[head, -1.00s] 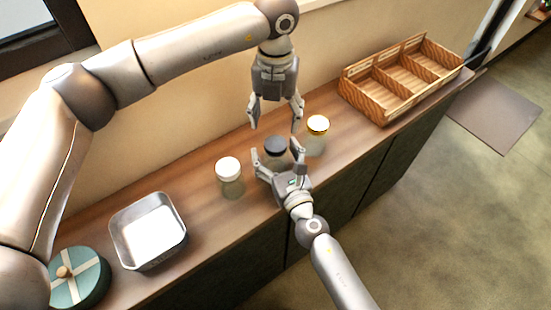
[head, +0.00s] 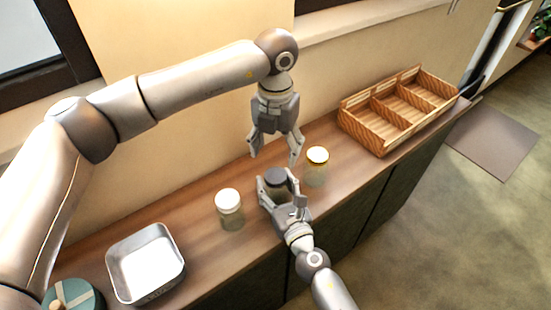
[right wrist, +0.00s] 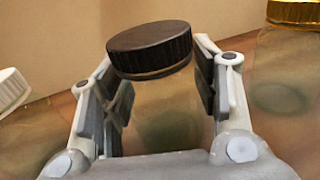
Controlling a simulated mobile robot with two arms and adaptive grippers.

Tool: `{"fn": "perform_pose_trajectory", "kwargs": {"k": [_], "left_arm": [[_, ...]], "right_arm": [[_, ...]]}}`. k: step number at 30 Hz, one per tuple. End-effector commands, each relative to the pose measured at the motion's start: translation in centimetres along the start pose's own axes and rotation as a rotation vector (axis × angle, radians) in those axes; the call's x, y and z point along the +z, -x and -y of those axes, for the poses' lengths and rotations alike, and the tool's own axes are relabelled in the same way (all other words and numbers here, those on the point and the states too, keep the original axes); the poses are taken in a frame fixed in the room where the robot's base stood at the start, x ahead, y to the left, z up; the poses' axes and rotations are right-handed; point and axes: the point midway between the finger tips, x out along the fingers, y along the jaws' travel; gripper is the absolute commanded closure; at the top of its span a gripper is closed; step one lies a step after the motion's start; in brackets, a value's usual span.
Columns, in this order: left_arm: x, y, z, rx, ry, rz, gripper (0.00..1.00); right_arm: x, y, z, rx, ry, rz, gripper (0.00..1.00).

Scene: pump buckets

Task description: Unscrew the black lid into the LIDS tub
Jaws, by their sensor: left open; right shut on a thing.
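The jar with the black lid (head: 276,176) stands on the counter; in the right wrist view the black lid (right wrist: 150,47) sits on the jar, whose clear body (right wrist: 165,110) is between my right fingers. My right gripper (head: 282,190) is shut on this jar from the front, with the fingers at the sides of the glass below the lid. My left gripper (head: 273,160) is open, pointing down just above the black lid, and apart from it in the picture. The metal tub (head: 146,264) stands at the left with faint lettering on its front; its visible floor is bare.
A white-lidded jar (head: 229,210) stands left of the black-lidded one, and a gold-lidded jar (head: 317,167) stands right. A wooden divided crate (head: 395,110) is at the right end of the counter. A round teal box (head: 72,296) is left of the tub.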

Motion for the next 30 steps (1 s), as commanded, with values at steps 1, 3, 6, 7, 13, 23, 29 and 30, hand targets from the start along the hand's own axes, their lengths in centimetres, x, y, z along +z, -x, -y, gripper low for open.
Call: {"fn": "perform_pose_trajectory", "kwargs": {"k": [1, 3, 6, 7, 13, 23, 29, 30], "left_arm": [[0.01, 0.0, -0.02, 0.0, -0.071, 0.0, 0.34], [0.01, 0.0, -0.02, 0.0, -0.191, 0.0, 0.34], [0.01, -0.01, -0.02, 0.0, -0.365, 0.0, 0.34], [0.01, -0.01, -0.02, 0.0, -0.417, 0.0, 0.34], [0.02, -0.01, -0.02, 0.001, -0.764, 0.0, 0.34], [0.03, 0.01, -0.02, 0.001, -1.338, 0.0, 0.34], [0.03, 0.02, -0.02, 0.001, -1.685, 0.0, 0.34], [0.03, 0.02, -0.02, 0.001, -1.755, -0.001, 0.34]], "right_arm": [[-0.05, 0.02, 0.0, 0.0, 0.0, -0.001, 1.0], [-0.05, 0.02, 0.0, 0.0, 0.0, -0.001, 1.0], [-0.06, 0.02, -0.01, 0.0, 0.0, -0.001, 1.0], [-0.06, 0.02, -0.01, 0.0, 0.0, -0.001, 1.0], [-0.07, 0.02, -0.01, 0.0, 0.0, -0.001, 1.0], [-0.08, 0.02, -0.01, 0.0, -0.001, -0.001, 1.0], [-0.08, 0.02, -0.02, 0.0, -0.001, -0.001, 1.0], [-0.09, 0.03, -0.02, 0.0, -0.001, -0.002, 1.0]]}}
